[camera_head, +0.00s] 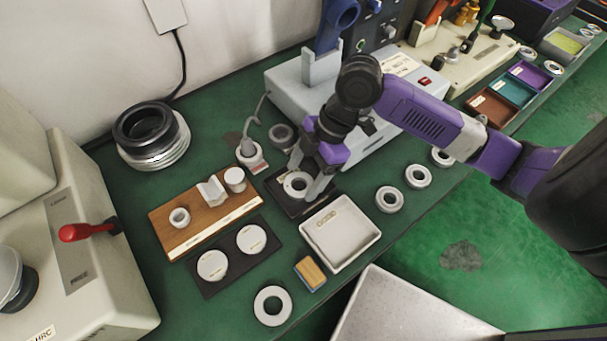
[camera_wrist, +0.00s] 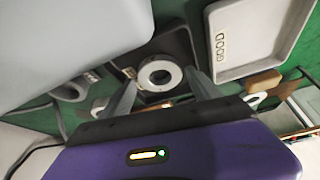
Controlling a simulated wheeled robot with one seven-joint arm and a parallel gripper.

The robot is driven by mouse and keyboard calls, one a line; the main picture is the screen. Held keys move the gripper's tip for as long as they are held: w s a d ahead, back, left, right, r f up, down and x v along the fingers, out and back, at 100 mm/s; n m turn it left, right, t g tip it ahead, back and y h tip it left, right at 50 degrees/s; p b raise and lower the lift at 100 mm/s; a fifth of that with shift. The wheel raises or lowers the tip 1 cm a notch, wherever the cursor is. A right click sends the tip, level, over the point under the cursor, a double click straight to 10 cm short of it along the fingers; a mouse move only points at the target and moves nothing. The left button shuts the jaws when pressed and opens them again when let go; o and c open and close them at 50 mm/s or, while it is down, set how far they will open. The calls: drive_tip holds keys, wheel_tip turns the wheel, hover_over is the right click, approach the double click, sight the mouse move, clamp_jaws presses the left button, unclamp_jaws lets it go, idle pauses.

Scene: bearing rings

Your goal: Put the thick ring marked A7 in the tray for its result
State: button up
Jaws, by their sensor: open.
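A thick grey metal ring (camera_head: 295,184) lies on a small dark plate beside the tester; in the wrist view the ring (camera_wrist: 160,75) sits between my fingers. My gripper (camera_head: 308,183) is open above and around it, fingers apart on either side; the gripper also shows in the wrist view (camera_wrist: 163,84). I cannot read an A7 mark on the ring. A white tray (camera_head: 371,235) stands just right of and in front of the plate, and it looks empty. In the wrist view this tray (camera_wrist: 290,62) carries the label GOOD.
Loose rings lie on the green bench: one (camera_head: 272,306) in front, others (camera_head: 389,199) to the right. Brown (camera_head: 491,107), teal and purple trays stand far right. A wooden block board (camera_head: 190,235), a tan block (camera_head: 310,272) and the grey tester (camera_head: 290,85) crowd the plate.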

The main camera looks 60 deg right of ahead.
drive_tip(key=v, duration=1.1)
drive_tip(key=w+a+r+m+t+y, duration=0.2)
drive_tip(key=w+a+r+m+t, duration=0.2)
drive_tip(key=w+a+r+t, duration=0.5)
drive_tip(key=w+a+r+m+t+y, duration=0.1)
drive_tip(key=w+a+r+m+t, duration=0.4)
drive_tip(key=w+a+r, duration=0.6)
drive_tip(key=s+a+f+m+h, duration=0.1)
drive_tip(key=s+f+m+h, duration=0.4)
drive_tip(key=f, duration=0.4)
drive_tip(key=s+f+m+h, duration=0.3)
drive_tip(key=s+f, duration=0.4)
drive_tip(key=f, duration=0.3)
drive_tip(key=s+d+f+n, duration=0.1)
drive_tip(key=s+n, duration=0.1)
drive_tip(key=s, duration=0.5)
drive_tip(key=s+d+f+n+g, duration=0.1)
drive_tip(key=s+n, duration=0.1)
drive_tip(key=s, duration=0.5)
drive_tip(key=s+d+f+n+y, duration=0.1)
drive_tip(key=s+f, duration=0.1)
drive_tip(key=s, duration=0.5)
drive_tip(key=shift+d+n+g, duration=0.3)
drive_tip(key=shift+n+g, duration=0.1)
